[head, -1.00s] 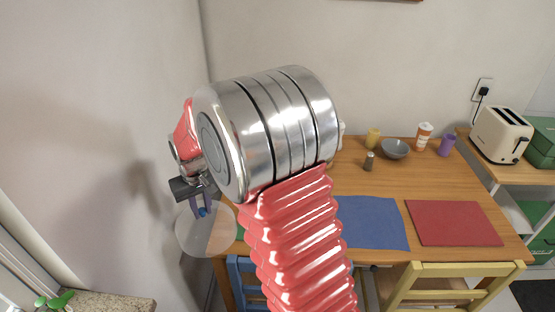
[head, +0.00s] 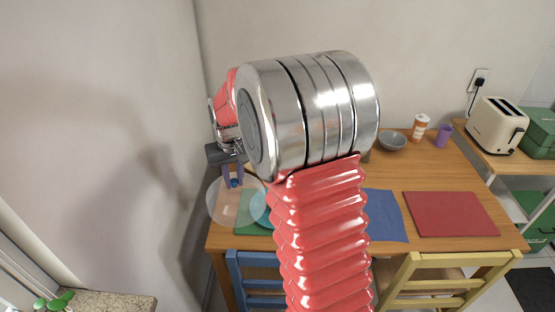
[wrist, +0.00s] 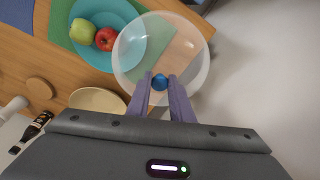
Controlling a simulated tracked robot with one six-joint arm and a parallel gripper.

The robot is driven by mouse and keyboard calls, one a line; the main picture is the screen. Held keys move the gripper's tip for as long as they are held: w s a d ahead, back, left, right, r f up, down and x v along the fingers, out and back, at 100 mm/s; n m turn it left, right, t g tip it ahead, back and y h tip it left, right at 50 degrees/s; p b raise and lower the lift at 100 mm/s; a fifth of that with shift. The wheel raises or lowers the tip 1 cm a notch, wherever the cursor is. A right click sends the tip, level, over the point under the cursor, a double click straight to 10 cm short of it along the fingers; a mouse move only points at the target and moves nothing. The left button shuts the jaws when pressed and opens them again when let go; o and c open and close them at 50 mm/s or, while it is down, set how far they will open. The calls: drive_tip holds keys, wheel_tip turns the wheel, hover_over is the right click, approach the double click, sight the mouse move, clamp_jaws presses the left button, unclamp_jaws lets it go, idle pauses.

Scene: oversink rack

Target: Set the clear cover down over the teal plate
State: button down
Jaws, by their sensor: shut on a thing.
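My gripper (wrist: 160,84) is shut on the blue knob (wrist: 160,81) of the clear cover (wrist: 191,57), a see-through dome. In the head view the cover (head: 222,212) hangs at the table's left end, partly over the edge. The teal plate (wrist: 117,19) lies on a green mat and holds a green apple (wrist: 82,31) and a red apple (wrist: 106,39). In the wrist view the cover overlaps only the plate's near side, off to its right. In the head view the plate (head: 262,209) is mostly hidden behind the cover and my arm.
The wooden table (head: 455,195) also bears a blue mat (head: 385,216), a red mat (head: 450,220), a grey bowl (head: 392,141) and a purple cup (head: 442,135). Chairs stand along the front.

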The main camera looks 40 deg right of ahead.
drive_tip(key=s+d+r+m, duration=0.1)
drive_tip(key=s+d+r, duration=0.1)
drive_tip(key=d, duration=0.4)
drive_tip(key=s+d+r+m, duration=0.2)
drive_tip(key=d, duration=0.5)
drive_tip(key=shift+s+r, duration=0.15)
drive_tip(key=shift+s, duration=0.05)
drive_tip(key=shift+w+f, duration=0.1)
drive_tip(key=shift+f, duration=4.3)
drive_tip(key=shift+f, duration=0.55)
drive_tip(key=c, duration=1.5)
unclamp_jaws()
drive_tip(key=shift+r, duration=0.1)
drive_tip(key=r, duration=0.4)
drive_tip(key=s+r, duration=0.1)
drive_tip(key=r, duration=0.4)
drive_tip(key=a+r, duration=0.1)
drive_tip(key=r, duration=0.3)
drive_tip(key=shift+s+r, duration=0.2)
drive_tip(key=shift+s, duration=0.2)
